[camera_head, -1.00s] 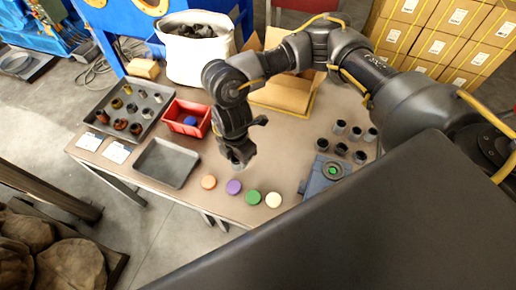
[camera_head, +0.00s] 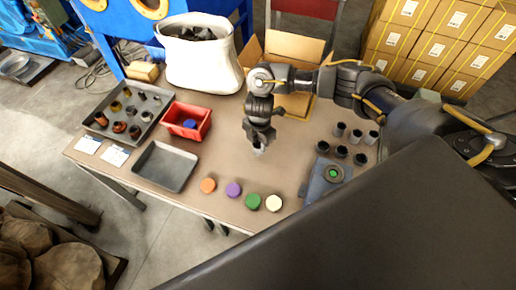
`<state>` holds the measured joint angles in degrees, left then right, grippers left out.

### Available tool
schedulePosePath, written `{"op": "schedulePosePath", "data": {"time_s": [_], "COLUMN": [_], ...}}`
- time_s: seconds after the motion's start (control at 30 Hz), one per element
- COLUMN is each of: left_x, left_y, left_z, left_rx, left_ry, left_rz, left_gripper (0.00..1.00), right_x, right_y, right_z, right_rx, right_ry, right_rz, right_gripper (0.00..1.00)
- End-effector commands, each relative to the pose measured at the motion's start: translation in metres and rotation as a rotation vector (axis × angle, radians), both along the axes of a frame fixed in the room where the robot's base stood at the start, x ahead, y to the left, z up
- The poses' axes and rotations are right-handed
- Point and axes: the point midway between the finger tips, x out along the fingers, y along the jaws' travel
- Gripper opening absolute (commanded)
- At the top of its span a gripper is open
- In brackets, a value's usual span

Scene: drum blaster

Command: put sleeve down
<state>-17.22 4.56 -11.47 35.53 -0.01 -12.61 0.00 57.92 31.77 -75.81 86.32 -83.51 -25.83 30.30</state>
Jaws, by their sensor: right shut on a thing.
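My right gripper (camera_head: 259,143) points down over the middle of the table (camera_head: 225,180), left of the group of sleeves. It is shut on a small grey sleeve (camera_head: 259,150), of which only the lower end shows. I cannot tell whether the sleeve touches the table. Several other dark and grey sleeves (camera_head: 339,129) stand upright in two rows at the table's right. My left gripper is not in view.
A grey-blue device with a green button (camera_head: 333,174) sits at the right. Orange, purple, green (camera_head: 252,201) and cream discs line the front edge. An empty grey tray (camera_head: 165,166), a red bin (camera_head: 187,121), a tray of parts (camera_head: 128,110) and an open cardboard box (camera_head: 294,47) stand around.

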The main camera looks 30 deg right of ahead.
Motion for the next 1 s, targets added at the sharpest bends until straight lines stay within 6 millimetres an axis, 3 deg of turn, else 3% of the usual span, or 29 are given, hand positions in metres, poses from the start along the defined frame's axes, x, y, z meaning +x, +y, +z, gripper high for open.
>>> {"op": "schedulePosePath", "data": {"time_s": [0.2,0.63,0.67,0.7,0.83,1.0], "left_x": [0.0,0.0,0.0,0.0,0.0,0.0], "left_y": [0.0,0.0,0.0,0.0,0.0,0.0], "left_z": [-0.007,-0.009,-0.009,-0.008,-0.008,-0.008], "left_rx": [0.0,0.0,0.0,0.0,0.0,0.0], "left_ry": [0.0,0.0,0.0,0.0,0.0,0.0], "left_rz": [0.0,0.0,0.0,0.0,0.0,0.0], "left_gripper": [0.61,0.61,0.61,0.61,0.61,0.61], "right_x": [-0.001,0.0,0.0,0.0,0.0,0.0], "right_y": [-0.001,-0.001,-0.001,-0.001,-0.001,-0.001], "right_z": [-0.031,-0.036,-0.036,-0.036,-0.036,-0.035], "right_rx": [0.001,-0.001,-0.001,-0.001,-0.001,-0.001], "right_ry": [0.004,0.002,0.002,0.002,0.002,0.002], "right_rz": [-0.003,0.0,0.0,0.0,0.0,0.0], "right_gripper": [0.05,0.05,0.36,0.42,0.57,0.57]}}
